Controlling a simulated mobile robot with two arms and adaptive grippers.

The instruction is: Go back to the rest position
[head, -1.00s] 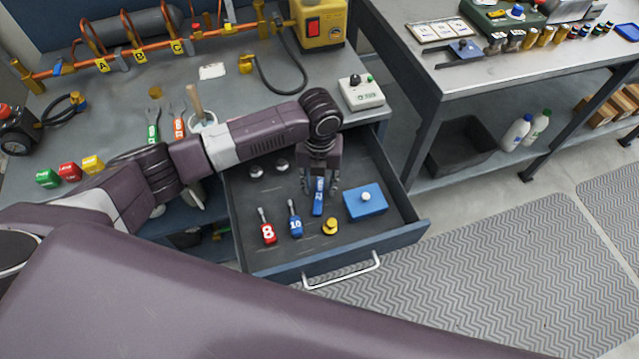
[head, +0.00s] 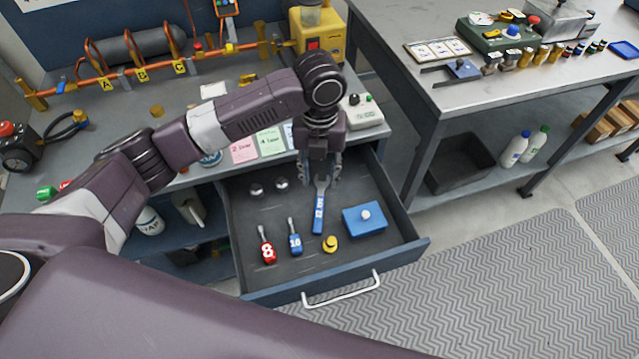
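My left gripper (head: 320,180) is over the back part of the open drawer (head: 275,295). Its two fingers are apart with nothing held between them. A wrench with a blue handle (head: 319,216) lies in the drawer just below and in front of the fingers, its grey jaw end toward the gripper. It looks free of the fingers. My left arm reaches across the workbench from the left. My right gripper is not in view.
The drawer also holds a red tool marked 8 (head: 267,252), a blue tool marked 10 (head: 295,243), a yellow knob (head: 330,243), a blue box (head: 365,219) and two metal knobs. A metal table (head: 510,75) stands right. Patterned floor matting lies in front.

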